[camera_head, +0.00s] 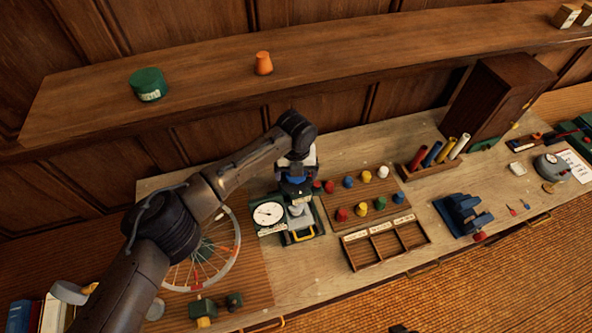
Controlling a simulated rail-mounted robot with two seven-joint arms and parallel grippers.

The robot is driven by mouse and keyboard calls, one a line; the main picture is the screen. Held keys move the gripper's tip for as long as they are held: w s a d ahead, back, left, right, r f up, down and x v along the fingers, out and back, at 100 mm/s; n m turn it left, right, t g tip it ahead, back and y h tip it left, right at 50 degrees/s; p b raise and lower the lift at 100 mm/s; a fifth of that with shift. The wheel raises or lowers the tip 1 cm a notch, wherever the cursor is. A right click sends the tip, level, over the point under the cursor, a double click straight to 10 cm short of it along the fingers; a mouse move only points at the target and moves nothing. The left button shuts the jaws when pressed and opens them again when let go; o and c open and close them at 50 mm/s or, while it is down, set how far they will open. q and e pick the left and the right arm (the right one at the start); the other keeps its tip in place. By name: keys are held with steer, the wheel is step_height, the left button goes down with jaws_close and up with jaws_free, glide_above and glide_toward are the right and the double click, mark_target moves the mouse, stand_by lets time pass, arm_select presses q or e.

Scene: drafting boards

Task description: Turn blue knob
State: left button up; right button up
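My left arm reaches in from the lower left, and its gripper (298,207) points down over a small bench device with a white round dial (268,213). Blue shows at the wrist (297,181), but I cannot tell whether it belongs to my arm or to a knob on the device. The fingers are small and dark against the device, so their opening and any contact are unclear. Two blue knob-like pieces stand on the brown board to the right, one at the back (348,181) and one at the front right (398,197). My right gripper does not show.
Red, yellow, green and white pieces stand around the blue ones. A wooden compartment tray (384,257) lies in front. A spoked wheel (233,262) is at the left, under my arm. A shelf (330,55) overhangs the back.

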arm_select(q)
steer(key=shift+r+b, duration=0.75)
steer(key=shift+r, duration=3.05)
